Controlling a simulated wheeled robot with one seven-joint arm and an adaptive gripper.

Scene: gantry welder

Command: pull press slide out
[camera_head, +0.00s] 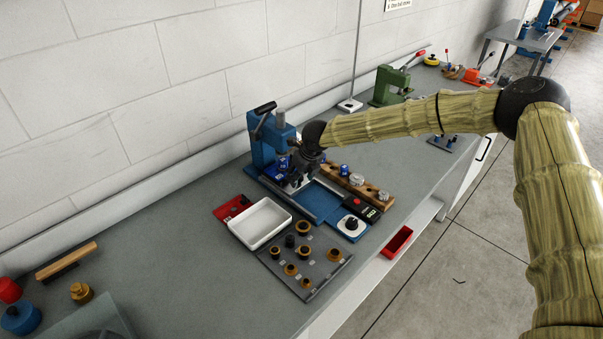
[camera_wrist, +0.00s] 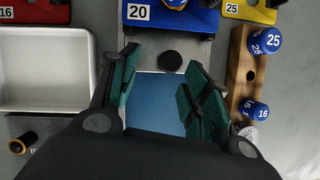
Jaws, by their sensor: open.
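The blue press (camera_head: 262,140) stands on the bench near the wall, with a black-handled lever on top. In the wrist view, a grey slide plate (camera_wrist: 150,52) bears a round black knob (camera_wrist: 171,61). A blue block marked 20 (camera_wrist: 180,18) sits behind the knob. A bare blue bed (camera_wrist: 158,100) lies in front of the slide; it also shows in the head view (camera_head: 318,200). My gripper (camera_wrist: 163,66) is open above the slide, its green-padded fingers on either side of the knob. Whether they touch it I cannot tell. My gripper (camera_head: 303,168) hides most of the slide in the head view.
A white tray (camera_head: 284,233) lies left of the bed. A wooden rack (camera_head: 330,175) with blue-topped and metal pieces is close on the right. A grey board (camera_head: 322,276) with several round pieces lies in front. A green press (camera_head: 388,85) stands farther along the bench.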

